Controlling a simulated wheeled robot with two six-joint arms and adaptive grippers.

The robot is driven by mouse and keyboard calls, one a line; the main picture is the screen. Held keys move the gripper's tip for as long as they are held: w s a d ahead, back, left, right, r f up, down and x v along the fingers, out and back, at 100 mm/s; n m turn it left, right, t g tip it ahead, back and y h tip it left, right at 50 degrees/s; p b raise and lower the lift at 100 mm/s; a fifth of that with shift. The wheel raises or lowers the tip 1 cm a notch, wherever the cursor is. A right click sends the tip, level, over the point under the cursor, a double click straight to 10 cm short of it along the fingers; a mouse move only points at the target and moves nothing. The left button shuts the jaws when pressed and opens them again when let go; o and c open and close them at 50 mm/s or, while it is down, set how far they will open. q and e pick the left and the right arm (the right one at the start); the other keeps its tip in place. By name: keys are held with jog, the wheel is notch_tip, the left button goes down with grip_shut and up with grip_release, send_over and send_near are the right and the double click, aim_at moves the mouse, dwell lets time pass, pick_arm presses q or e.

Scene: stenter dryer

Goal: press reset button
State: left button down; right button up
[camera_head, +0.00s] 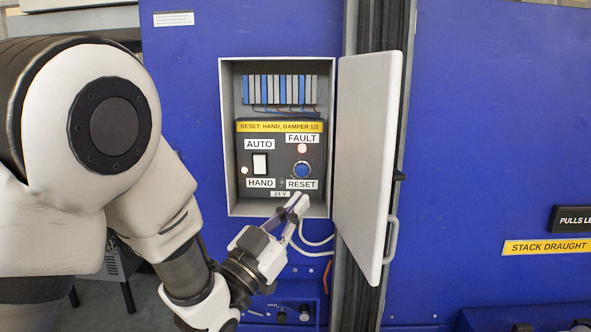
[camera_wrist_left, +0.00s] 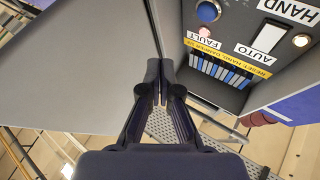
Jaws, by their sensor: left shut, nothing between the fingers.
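The blue round reset button (camera_head: 302,169) sits above the RESET label inside an open grey control box. It also shows in the left wrist view (camera_wrist_left: 208,12) at the top, beyond the fingertips. The fault lamp (camera_head: 302,149) above it glows pinkish. The white AUTO/HAND switch (camera_head: 260,164) is left of the button. My left gripper (camera_head: 297,203) is shut and empty, with its fingertips at the box's lower edge, below the button and apart from it. In the left wrist view the closed fingertips (camera_wrist_left: 160,70) point toward the box. My right gripper is not in view.
The box door (camera_head: 370,160) stands open at the right, close to my left gripper. Grey and blue terminals (camera_head: 280,89) fill the box's top. White cables (camera_head: 318,240) hang below the box. A small blue panel with knobs (camera_head: 283,314) is lower down.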

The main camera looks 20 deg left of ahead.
aim_at(302, 170)
pick_arm(q)
jog(key=shift+w+a+r+p, duration=0.3)
jog(key=shift+w+p, duration=0.1)
jog(key=shift+w, duration=0.9)
jog(key=shift+w+a+r+p, duration=0.35)
jog(key=shift+w+p, duration=0.1)
jog(key=shift+w, duration=0.85)
jog(key=shift+w+a+r+p, duration=0.3)
jog(key=shift+w+p, duration=0.1)
jog(key=shift+w, duration=0.9)
jog(key=shift+w+a, duration=0.1)
jog(key=shift+w, duration=0.3)
